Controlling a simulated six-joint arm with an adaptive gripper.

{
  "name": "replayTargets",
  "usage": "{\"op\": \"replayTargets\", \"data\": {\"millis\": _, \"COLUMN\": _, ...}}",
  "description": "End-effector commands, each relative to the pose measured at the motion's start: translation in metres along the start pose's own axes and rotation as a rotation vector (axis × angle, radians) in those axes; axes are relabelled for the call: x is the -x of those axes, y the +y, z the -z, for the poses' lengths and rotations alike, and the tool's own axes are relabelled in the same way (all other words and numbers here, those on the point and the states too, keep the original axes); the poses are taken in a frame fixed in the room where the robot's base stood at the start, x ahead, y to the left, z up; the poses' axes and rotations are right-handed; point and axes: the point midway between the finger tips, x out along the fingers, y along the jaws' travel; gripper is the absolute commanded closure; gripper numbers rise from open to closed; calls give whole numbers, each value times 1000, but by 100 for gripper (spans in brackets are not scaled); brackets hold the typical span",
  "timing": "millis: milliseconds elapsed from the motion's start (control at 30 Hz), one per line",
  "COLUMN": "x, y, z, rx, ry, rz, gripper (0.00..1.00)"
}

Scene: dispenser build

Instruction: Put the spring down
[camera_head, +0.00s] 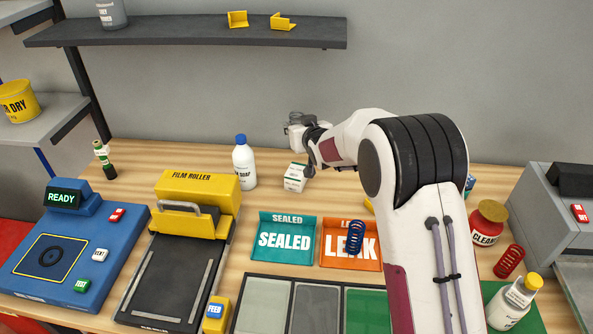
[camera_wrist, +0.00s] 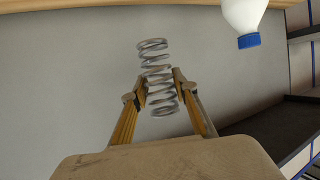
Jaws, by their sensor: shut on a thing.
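My gripper (camera_wrist: 160,84) is shut on a silver-grey spring (camera_wrist: 153,46), its two fingertips on either side of the coils. The spring's ends stick out past the fingers. In the head view my gripper (camera_head: 299,133) is raised over the back of the wooden table, above a small white box. The held spring is too small to make out clearly there. A blue spring (camera_head: 355,237) stands at the orange LEAK tray (camera_head: 335,258). A red spring (camera_head: 509,260) is on the right side of the table.
A white bottle with a blue cap (camera_head: 244,166) stands left of the white box (camera_head: 295,178). The teal SEALED tray (camera_head: 285,258) is left of the LEAK tray. The yellow film roller (camera_head: 197,188) and blue READY machine (camera_head: 55,240) fill the left. A red jar (camera_head: 488,222) stands right.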

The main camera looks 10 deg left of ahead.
Motion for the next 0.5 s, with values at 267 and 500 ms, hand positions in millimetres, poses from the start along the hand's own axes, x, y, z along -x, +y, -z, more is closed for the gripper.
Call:
{"op": "replayTargets", "data": {"millis": 267, "x": 0, "y": 0, "z": 1, "rx": -2, "ry": 1, "rz": -3, "gripper": 95}}
{"op": "replayTargets", "data": {"millis": 500, "x": -1, "y": 0, "z": -3, "rx": -2, "ry": 0, "rz": -3, "gripper": 95}}
